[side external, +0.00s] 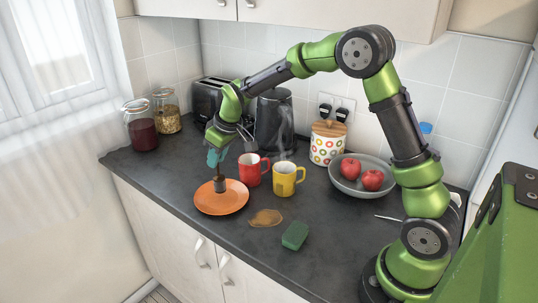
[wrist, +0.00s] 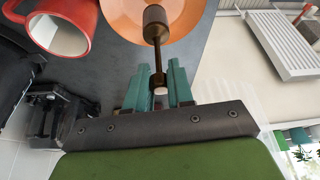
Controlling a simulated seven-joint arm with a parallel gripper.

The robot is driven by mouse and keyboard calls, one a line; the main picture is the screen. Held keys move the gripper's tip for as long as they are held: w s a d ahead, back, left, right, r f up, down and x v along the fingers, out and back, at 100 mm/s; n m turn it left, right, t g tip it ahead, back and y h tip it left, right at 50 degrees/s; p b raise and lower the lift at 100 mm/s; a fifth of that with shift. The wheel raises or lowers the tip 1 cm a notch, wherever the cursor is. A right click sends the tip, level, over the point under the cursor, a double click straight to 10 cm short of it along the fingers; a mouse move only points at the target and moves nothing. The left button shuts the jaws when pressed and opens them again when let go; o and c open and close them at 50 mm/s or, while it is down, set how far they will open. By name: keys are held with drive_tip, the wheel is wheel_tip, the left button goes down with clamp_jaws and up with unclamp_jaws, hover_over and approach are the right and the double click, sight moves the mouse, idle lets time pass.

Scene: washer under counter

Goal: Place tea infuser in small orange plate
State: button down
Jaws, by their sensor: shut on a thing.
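The tea infuser (side external: 219,184) is a small dark cylinder on a thin stem. It hangs upright over the orange plate (side external: 234,203), and I cannot tell if its base touches the plate. My gripper (side external: 214,158) is above the plate, its teal fingers shut on the top of the stem. In the wrist view, the infuser (wrist: 155,22) extends from between the fingers (wrist: 160,85) across the plate (wrist: 188,14). The plate lies flat on the dark counter near its front edge.
A red mug (side external: 252,170) and a yellow mug (side external: 287,179) stand right of the plate. A brown spill (side external: 265,218) and a green sponge (side external: 295,235) lie in front. A grey bowl (side external: 345,185) with apples, a toaster (side external: 207,98), a kettle (side external: 273,122) and jars (side external: 141,128) stand farther back.

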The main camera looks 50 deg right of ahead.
drive_tip(key=shift+f, duration=1.3)
drive_tip(key=shift+f, duration=0.15)
drive_tip(key=c, duration=1)
unclamp_jaws()
drive_tip(key=a+v, duration=0.1)
drive_tip(key=v, duration=1.1)
drive_tip(key=s+a+r+m+t, duration=0.1)
drive_tip(key=s+a+r+m, duration=0.1)
drive_tip(key=s, duration=1)
drive_tip(key=s+a+r+m+t+y, duration=0.1)
drive_tip(key=s+a+m, duration=0.1)
drive_tip(key=s, duration=1)
drive_tip(key=shift+s+r+m+t, duration=0.2)
drive_tip(key=shift+r+m+t, duration=0.2)
drive_tip(key=shift+m, duration=0.3)
